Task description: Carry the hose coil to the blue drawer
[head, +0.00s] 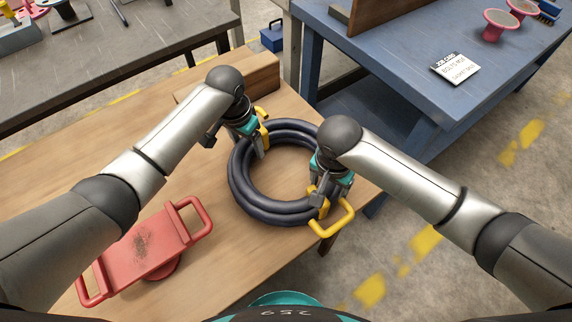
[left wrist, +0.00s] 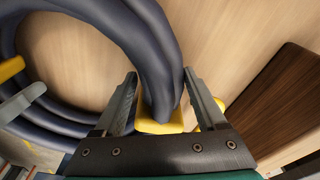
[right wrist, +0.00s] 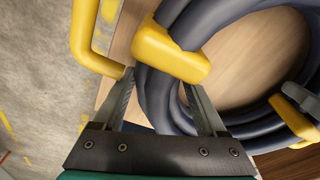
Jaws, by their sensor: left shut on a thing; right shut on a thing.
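The hose coil (head: 240,185) is a dark ring of several turns with yellow handles, at the right end of the wooden table; its lower right side reaches past the table edge. I cannot tell whether it rests on the table or hangs just above. My left gripper (head: 260,148) is shut on the coil at its upper left; in the left wrist view the fingers flank the hose (left wrist: 150,60) by a yellow band. My right gripper (head: 318,203) is shut on the coil at its lower right, beside a yellow handle (right wrist: 165,50). I cannot make out a blue drawer.
The wooden table (head: 60,200) carries a red two-handled piece (head: 145,243) at left and a wooden block (head: 250,75) behind the coil. A blue workbench (head: 400,65) stands at right with a white sign (head: 455,68) and pink spools (head: 500,24). A blue box (head: 272,38) lies beyond.

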